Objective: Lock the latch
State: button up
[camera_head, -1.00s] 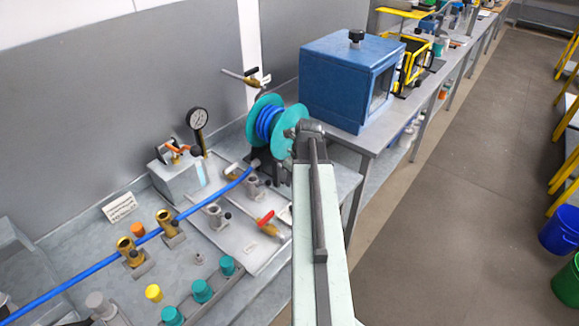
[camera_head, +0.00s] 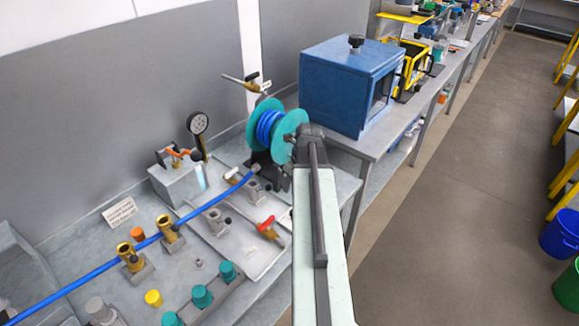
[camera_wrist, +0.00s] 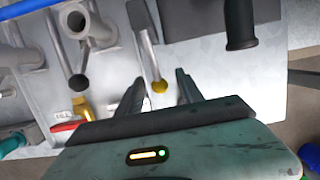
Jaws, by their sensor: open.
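A grey lever with a yellow ball end (camera_wrist: 152,60) stands out in the wrist view; it looks like the latch, though I cannot tell for certain. My gripper (camera_wrist: 158,82) is open and empty. Its two dark fingers point towards the lever, and the ball shows in the gap between them. I cannot tell how far the tips are from the ball in depth. In the head view, my arm and the cable reel hide most of this spot.
A second lever with a black ball (camera_wrist: 78,82) and a red-handled brass valve (camera_wrist: 82,112) lie left of my gripper. A black handle (camera_wrist: 240,25) is up and right. The reel of blue cable (camera_head: 268,127) and a blue box (camera_head: 345,85) stand close to my arm.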

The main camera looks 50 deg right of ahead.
jog(key=p+v, duration=0.7)
jog(key=v, duration=0.1)
jog(key=shift+s, duration=0.1)
